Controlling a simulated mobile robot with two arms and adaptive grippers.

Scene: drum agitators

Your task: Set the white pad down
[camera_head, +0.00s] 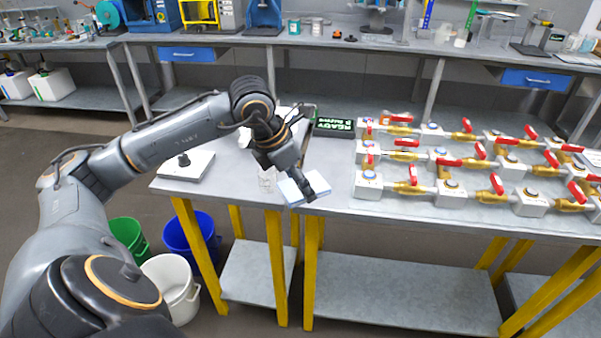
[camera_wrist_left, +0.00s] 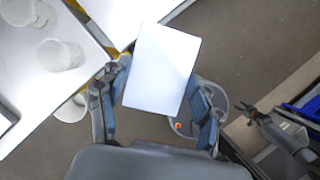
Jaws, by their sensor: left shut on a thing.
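The white pad (camera_head: 294,191) is a thin flat slab in the head view, held at the front edge of the grey bench. My left gripper (camera_head: 308,188) is shut on it. In the left wrist view the pad (camera_wrist_left: 162,68) sits between the two fingers of the left gripper (camera_wrist_left: 158,105), with floor showing around it. Whether the pad touches the bench cannot be told. A dark jointed part (camera_wrist_left: 262,118) at the right of the wrist view may be my right gripper; its jaw state is unclear.
A clear beaker (camera_head: 267,179) stands just left of the pad. A white plate device (camera_head: 187,165) is at the bench's left. A black READY display (camera_head: 335,127) stands behind, and rows of red-handled valves (camera_head: 408,188) fill the right. Buckets (camera_head: 172,284) stand on the floor.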

